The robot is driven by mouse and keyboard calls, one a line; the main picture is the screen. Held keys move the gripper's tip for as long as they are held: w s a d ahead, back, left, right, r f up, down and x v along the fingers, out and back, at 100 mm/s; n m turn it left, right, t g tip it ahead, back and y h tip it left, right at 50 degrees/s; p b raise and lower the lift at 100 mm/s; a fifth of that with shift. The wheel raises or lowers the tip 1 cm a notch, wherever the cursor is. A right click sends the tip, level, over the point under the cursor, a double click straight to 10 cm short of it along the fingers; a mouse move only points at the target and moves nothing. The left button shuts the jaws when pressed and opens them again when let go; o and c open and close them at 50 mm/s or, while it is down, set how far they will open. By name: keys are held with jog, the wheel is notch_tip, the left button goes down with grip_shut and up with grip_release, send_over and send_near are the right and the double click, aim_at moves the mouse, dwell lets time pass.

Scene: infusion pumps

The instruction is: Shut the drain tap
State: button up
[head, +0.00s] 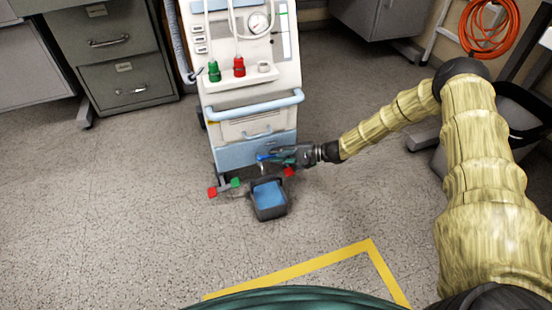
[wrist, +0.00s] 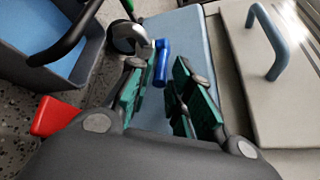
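The drain tap has a small blue lever (wrist: 162,62) and a grey metal body (wrist: 130,38), at the front of the machine's light-blue lower panel (wrist: 192,30). In the head view the blue lever (head: 263,157) shows just left of my gripper (head: 274,156). In the wrist view my gripper (wrist: 160,80) is open, with its green-padded fingers apart on either side of the lever's near end. I see no clear contact with it. A dark bucket (head: 270,214) with blue liquid stands on the floor below the tap; it also shows in the wrist view (wrist: 88,62).
The machine (head: 252,95) carries a blue push bar (head: 255,104) above the tap. Red (head: 212,192) and green (head: 235,182) pedals stick out at its base, with another red one (head: 289,171) near my gripper. A grey cabinet (head: 125,85) stands left.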

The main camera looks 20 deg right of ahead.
jog(key=shift+w+a, duration=0.15)
jog(key=shift+a, duration=0.15)
jog(key=shift+c, duration=0.5)
grip_shut()
